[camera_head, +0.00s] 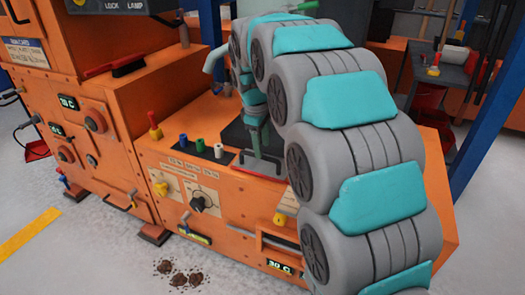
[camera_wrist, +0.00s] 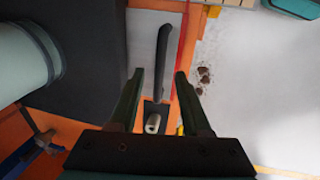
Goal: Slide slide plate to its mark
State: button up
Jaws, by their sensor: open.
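My gripper (camera_wrist: 160,75) is open in the wrist view, its two dark fingers apart. A black bar-like handle (camera_wrist: 163,55) stands ahead of the gap between them, apart from both fingers. It lies over a pale grey surface that looks like the slide plate (camera_wrist: 143,52), edged by a red strip (camera_wrist: 184,45). In the head view, my gripper (camera_head: 257,148) reaches down over the orange console top, near a grey plate with a red edge (camera_head: 250,170). My arm hides much of this area. I cannot make out the mark for certain.
A red-topped lever (camera_head: 155,128) and a dark panel (camera_wrist: 85,70) are nearby. Blue posts (camera_head: 490,110) stand at right.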

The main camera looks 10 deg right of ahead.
jog(key=r, duration=0.4)
jog(key=shift+s+a+r, duration=0.25)
jog(key=shift+s+a, duration=0.05)
jog(key=shift+s, duration=0.05)
